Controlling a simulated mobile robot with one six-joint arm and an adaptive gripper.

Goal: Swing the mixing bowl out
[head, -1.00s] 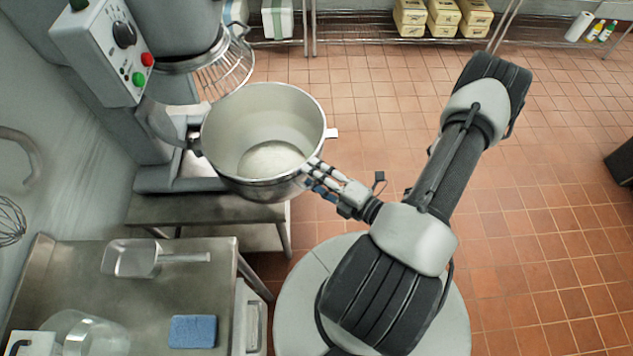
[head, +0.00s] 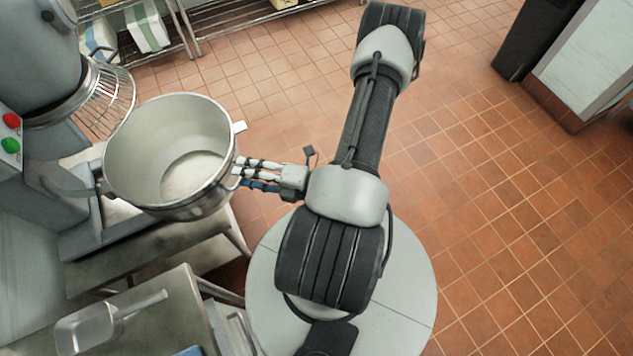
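The steel mixing bowl (head: 140,205) stands upright in front of the mixer (head: 72,139), out from under the wire guard (head: 107,98). Its open top is clear and its inside looks empty. A small tab (head: 239,127) sticks out from its right rim. My gripper (head: 241,174) reaches in from the right, with its fingers at the bowl's right side, near a small handle just below the rim. The fingertips overlap the bowl's edge there. I cannot tell whether they are closed around the handle.
A steel table (head: 170,318) with a scoop (head: 88,328) stands at the lower left. Wire shelving (head: 225,25) with containers lies at the back. A dark cabinet (head: 527,38) stands at the upper right. The tiled floor (head: 480,190) on the right is free.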

